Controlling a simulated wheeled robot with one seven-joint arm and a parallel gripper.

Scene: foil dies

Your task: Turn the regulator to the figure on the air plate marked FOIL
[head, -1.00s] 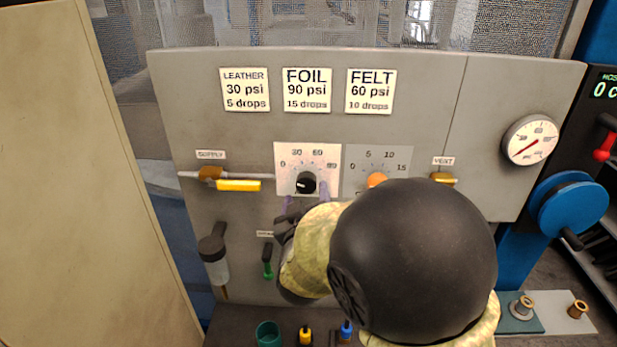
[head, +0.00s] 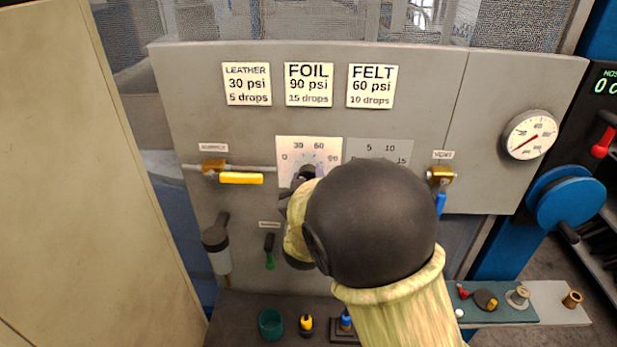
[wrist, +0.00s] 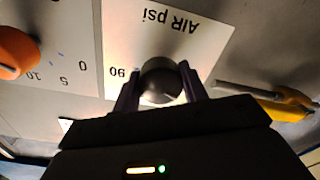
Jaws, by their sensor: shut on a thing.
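The FOIL plate (head: 308,85) reads 90 psi, 15 drops, between the LEATHER and FELT plates. Below it is the white air dial (head: 284,146), with 30, 60 and 90 around its edge. The dark regulator knob (head: 306,171) is mostly hidden behind my gripper and wrist in the head view. In the wrist view, the round knob (wrist: 162,82) sits between the two fingers of my gripper (wrist: 159,72), which is shut on it. The dial's 90 and "AIR psi" show upside down there. I cannot read where the knob's pointer stands.
An orange knob (wrist: 16,52) on the drops dial is close beside the air dial. A yellow-handled valve (head: 240,178) is to its left, a blue-handled vent valve (head: 440,203) to its right. A pressure gauge (head: 530,135) is at far right. Small parts stand on the ledge below.

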